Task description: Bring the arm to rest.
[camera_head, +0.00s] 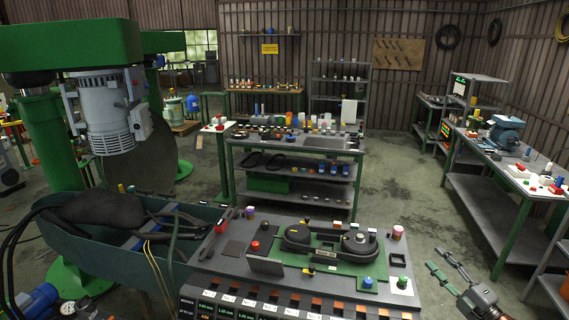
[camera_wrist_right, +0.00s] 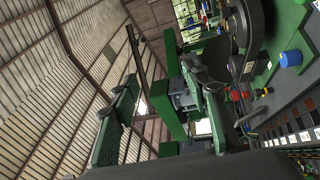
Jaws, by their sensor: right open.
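My right gripper (camera_head: 438,260) is at the lower right of the head view, over the floor to the right of the front workbench (camera_head: 215,262). Its two fingers are spread apart with nothing between them. It is clear of the bench and of the parts on it. My left gripper is not in view.
The front bench carries a green fixture with black round parts (camera_head: 327,242), a blue knob (camera_head: 367,282) and small caps. A green machine with a grey motor (camera_head: 108,110) stands at left. A side table (camera_head: 508,170) stands at right. Floor (camera_head: 405,190) between is open.

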